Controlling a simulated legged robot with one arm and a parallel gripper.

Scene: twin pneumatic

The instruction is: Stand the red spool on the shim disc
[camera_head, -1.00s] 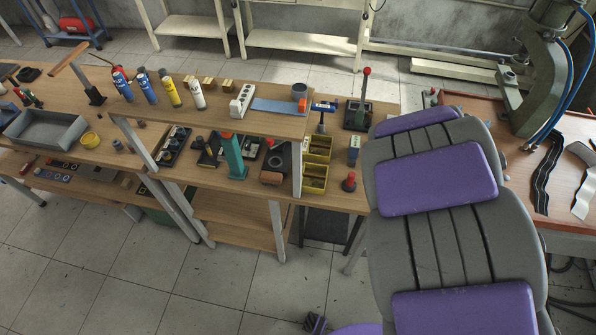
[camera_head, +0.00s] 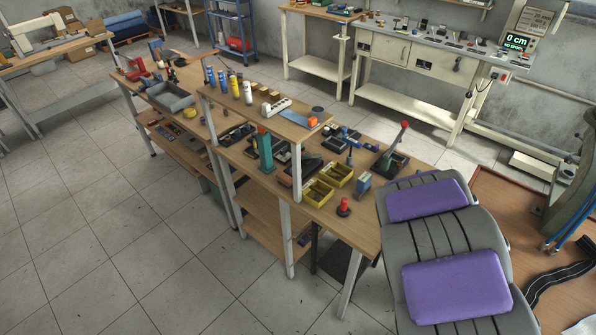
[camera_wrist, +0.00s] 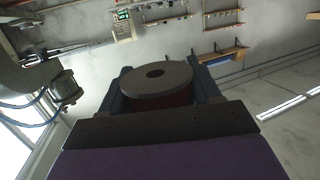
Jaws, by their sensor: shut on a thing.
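The red spool (camera_wrist: 160,97) shows in the wrist view, held between the two dark fingers of my gripper (camera_wrist: 160,90). Its round grey end with a dark centre hole faces the camera, and only a strip of its dark red side shows below that end. In the head view my gripper and the spool are not visible; only my purple and grey arm shows. A flat dark disc (camera_head: 317,109), which may be the shim disc, lies near the right end of the raised shelf, apart from the spool. It is too small to be certain.
The raised shelf (camera_head: 275,124) also carries several bottles (camera_head: 234,85), a white block (camera_head: 278,105) and an orange item (camera_head: 312,122). Below are yellow bins (camera_head: 318,193), a green post (camera_head: 265,152) and a red-topped knob (camera_head: 344,205). Open floor (camera_head: 130,250) lies at the left.

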